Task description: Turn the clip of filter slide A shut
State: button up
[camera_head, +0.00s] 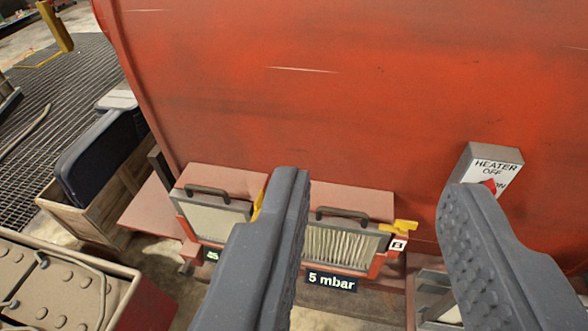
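My gripper (376,195) is open and empty, its two dark grey fingers wide apart in front of the red machine. Two filter slides sit side by side low on the machine. The left filter slide (212,217) has a pale panel and a dark handle; its letter is hidden, and it is likely slide A. Its yellow clip (258,205) shows only as a sliver behind my left finger, so its position cannot be told. The right filter slide (342,246) shows pleats and a "B" label; its yellow clip (400,226) points sideways. My fingers appear apart from both clips.
A "5 mbar" display (331,281) hangs under slide B; the left display (211,255) is partly hidden. A heater switch box (491,163) is by my right finger. A wooden crate (88,209) with dark cases and a riveted box (60,290) stand at left.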

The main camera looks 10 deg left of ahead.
aim_at(257, 205)
jog(key=u, duration=0.25)
jog(key=i, duration=1.1)
jog(key=u, duration=0.75)
